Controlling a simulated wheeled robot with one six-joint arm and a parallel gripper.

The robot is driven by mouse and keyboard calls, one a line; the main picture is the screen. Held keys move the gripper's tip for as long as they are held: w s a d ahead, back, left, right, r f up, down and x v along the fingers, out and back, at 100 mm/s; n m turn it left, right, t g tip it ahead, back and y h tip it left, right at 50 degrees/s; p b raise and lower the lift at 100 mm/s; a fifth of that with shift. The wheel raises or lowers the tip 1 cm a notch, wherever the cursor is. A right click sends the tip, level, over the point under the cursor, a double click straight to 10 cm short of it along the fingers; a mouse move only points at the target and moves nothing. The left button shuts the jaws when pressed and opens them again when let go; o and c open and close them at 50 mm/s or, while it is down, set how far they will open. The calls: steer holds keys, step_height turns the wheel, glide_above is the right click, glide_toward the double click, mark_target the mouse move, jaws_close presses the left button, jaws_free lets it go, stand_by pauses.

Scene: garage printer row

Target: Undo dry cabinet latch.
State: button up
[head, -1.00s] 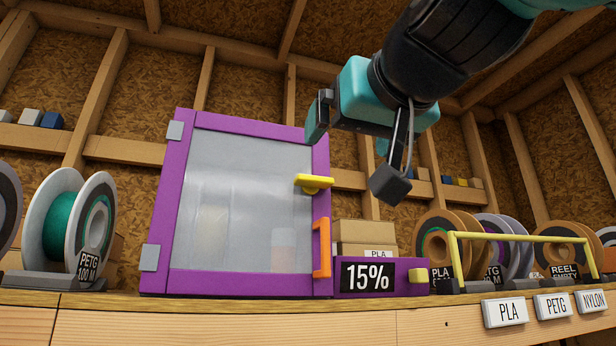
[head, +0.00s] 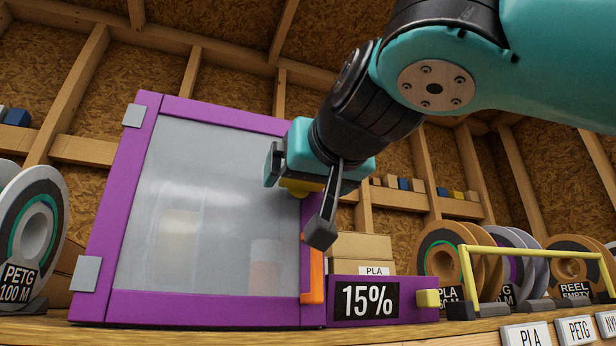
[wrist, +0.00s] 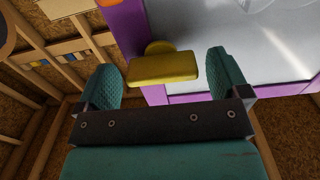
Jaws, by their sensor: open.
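The dry cabinet has a purple frame (head: 205,308) and a translucent door panel (head: 195,220), and its door is closed. The yellow latch (wrist: 163,68) shows in the wrist view between my gripper's fingers, lying across the frame's edge. In the head view only a bit of the latch (head: 301,188) shows, the rest hidden behind my gripper (head: 296,205). My gripper is open, and its fingers (wrist: 172,82) stand on either side of the latch with gaps. I cannot tell any contact. The orange handle (head: 314,275) is below the latch, partly behind a finger.
A purple box with a 15% display (head: 368,301) stands right of the cabinet, cardboard boxes (head: 362,247) behind it. A yellow rail (head: 540,250) fronts several spools at right. A PETG spool (head: 30,235) stands at left. Wooden shelf edge (head: 420,332) runs below.

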steer(key=shift+a, duration=0.1)
steer(key=c, duration=0.9)
steer(key=shift+c, duration=0.2)
steer(key=shift+n, duration=0.3)
steer(key=n+p, duration=0.1)
steer(key=n, duration=0.2)
steer(key=shift+s+p, duration=0.1)
steer(key=shift+p, duration=0.3)
steer(key=n+p, duration=0.2)
steer(key=n, duration=0.4)
steer(key=shift+a, duration=0.1)
steer(key=n+p, duration=0.2)
steer(key=n, duration=0.2)
steer(key=shift+f+n+p, duration=0.15)
steer(key=shift+n+p, duration=1)
steer(key=shift+n, duration=0.95)
steer(key=shift+f, duration=0.1)
